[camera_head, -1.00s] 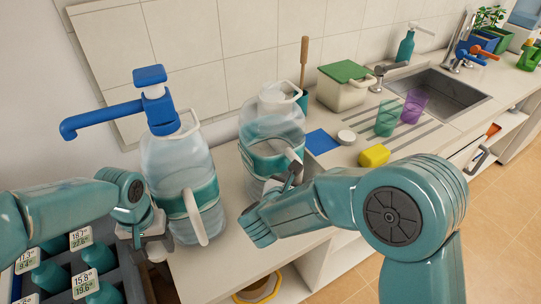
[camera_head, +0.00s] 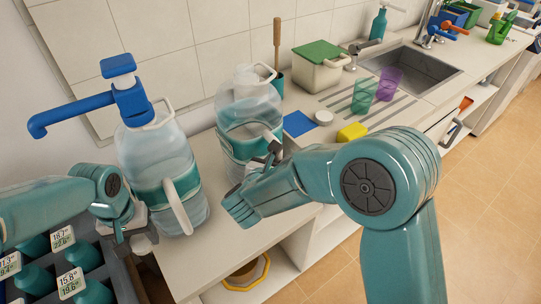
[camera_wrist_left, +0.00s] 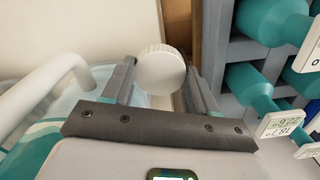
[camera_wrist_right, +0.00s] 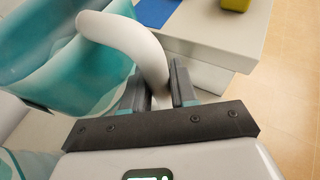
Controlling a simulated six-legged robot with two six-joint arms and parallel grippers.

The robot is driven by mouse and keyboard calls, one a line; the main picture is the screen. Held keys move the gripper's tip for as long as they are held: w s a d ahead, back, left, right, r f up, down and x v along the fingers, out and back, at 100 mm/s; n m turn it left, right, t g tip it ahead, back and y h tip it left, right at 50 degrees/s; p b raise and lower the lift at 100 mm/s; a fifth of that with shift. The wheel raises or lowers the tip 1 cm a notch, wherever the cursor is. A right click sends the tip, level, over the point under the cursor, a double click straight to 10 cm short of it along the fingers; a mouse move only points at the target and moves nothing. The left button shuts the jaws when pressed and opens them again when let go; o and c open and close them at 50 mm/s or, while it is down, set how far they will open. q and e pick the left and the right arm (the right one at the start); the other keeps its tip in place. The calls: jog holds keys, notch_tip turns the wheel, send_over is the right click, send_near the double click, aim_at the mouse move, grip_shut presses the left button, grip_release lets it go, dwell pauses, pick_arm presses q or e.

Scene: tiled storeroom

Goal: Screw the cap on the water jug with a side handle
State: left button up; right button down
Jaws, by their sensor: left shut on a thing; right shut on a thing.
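The water jug with a side handle (camera_head: 243,107) is clear with a teal band and stands on the counter, right of a second jug. My right gripper (camera_head: 268,160) is shut on its white side handle, which also shows between the fingers in the right wrist view (camera_wrist_right: 145,50). My left gripper (camera_head: 132,237) is shut on a round white cap (camera_wrist_left: 160,69), low at the counter's front left, in front of the pump jug and away from the handled jug. I cannot tell from here whether the handled jug's mouth is open.
The pump jug (camera_head: 160,160), with a blue pump (camera_head: 125,95), stands between my left gripper and the handled jug. A crate of teal bottles (camera_head: 85,257) is at lower left. A white disc (camera_head: 323,117), yellow sponge (camera_head: 352,132) and cups lie to the right, near the sink (camera_head: 415,75).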

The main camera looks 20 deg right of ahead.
notch_tip(320, 180, up, 20)
jog(key=shift+p, duration=0.3)
jog(key=shift+f, duration=0.1)
dwell(0.4)
jog(key=c, duration=1.6)
grip_release()
grip_shut()
